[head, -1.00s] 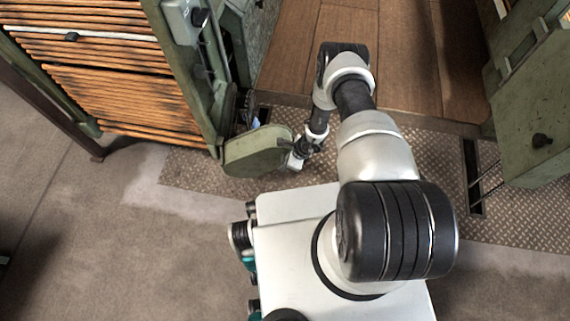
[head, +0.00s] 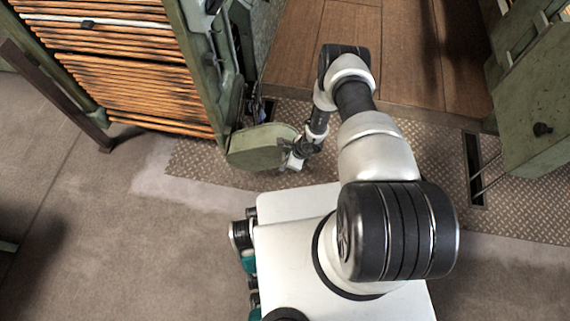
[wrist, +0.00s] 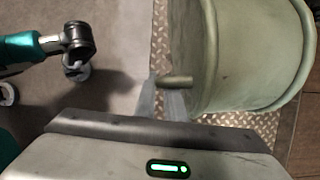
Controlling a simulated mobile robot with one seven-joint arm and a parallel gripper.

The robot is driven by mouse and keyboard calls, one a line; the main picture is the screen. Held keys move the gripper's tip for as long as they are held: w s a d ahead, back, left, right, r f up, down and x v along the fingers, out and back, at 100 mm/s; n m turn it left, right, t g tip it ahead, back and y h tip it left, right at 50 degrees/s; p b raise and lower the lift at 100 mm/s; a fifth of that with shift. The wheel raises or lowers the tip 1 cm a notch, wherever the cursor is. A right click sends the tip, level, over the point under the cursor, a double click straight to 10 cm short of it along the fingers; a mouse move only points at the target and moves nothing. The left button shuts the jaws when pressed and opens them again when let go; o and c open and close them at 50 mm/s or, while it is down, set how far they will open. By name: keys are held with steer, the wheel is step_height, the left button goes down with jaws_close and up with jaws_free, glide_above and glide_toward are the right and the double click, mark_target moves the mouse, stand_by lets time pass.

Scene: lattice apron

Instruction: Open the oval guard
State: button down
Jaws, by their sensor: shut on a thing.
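The oval guard (head: 262,145) is a green, rounded metal cover at the lower corner of the green machine frame. In the head view it stands out from the frame toward my gripper (head: 291,160), which is at its right end. In the wrist view the guard (wrist: 245,50) fills the upper right, with a short green peg-like handle (wrist: 177,82) on its near side. My gripper's fingers (wrist: 165,98) are at this handle and shut on it. The exact grip is small and partly hidden by the gripper body.
A rack of orange-brown rods (head: 130,80) in the green frame stands at the left. Another green cabinet (head: 535,120) stands at the right. Diamond-patterned floor plate (head: 225,178) lies under the guard, with a slot (head: 474,170) at right. Grey floor (head: 120,250) at lower left is clear.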

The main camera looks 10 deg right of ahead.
steer(key=c, duration=2.1)
jaws_free()
steer(key=shift+w+a+r, duration=0.35)
steer(key=shift+w+a, duration=0.15)
steer(key=shift+w, duration=0.1)
steer(key=p+v, duration=0.2)
steer(key=v, duration=0.3)
steer(key=p+v, duration=0.1)
steer(key=v, duration=0.5)
steer(key=s+d+p+v, duration=0.1)
steer(key=p+v, duration=0.1)
steer(key=v, duration=0.4)
steer(key=shift+s+d+f+p, duration=0.1)
steer(key=shift+p, duration=0.2)
